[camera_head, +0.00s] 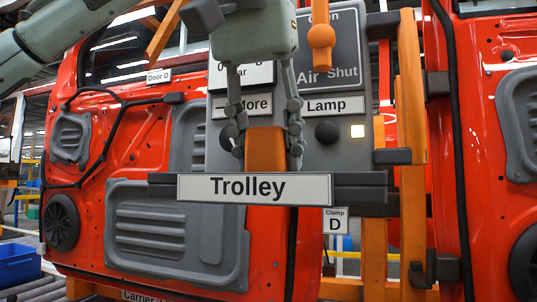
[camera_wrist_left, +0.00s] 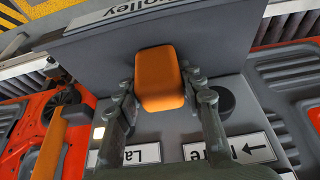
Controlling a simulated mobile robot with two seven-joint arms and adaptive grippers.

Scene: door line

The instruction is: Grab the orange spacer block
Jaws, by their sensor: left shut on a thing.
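The orange spacer block (camera_head: 265,150) is a small upright block with rounded edges, just above the Trolley sign in the head view. My left gripper (camera_head: 265,158) comes down from above and is shut on the block, one finger on each side. In the left wrist view the orange block (camera_wrist_left: 158,78) sits between the two fingertips of my left gripper (camera_wrist_left: 160,88). The block's lower end is hidden behind the Trolley sign in the head view, so I cannot tell whether it still rests on something. My right gripper is not in view.
The Trolley sign (camera_head: 254,189) is on a dark ledge in front of a grey panel (camera_head: 345,155) with knobs, a lit lamp (camera_head: 357,131) and labels. Red door panels (camera_head: 130,150) stand behind on both sides. An orange post (camera_head: 411,130) rises close right. A blue bin (camera_head: 18,265) is lower left.

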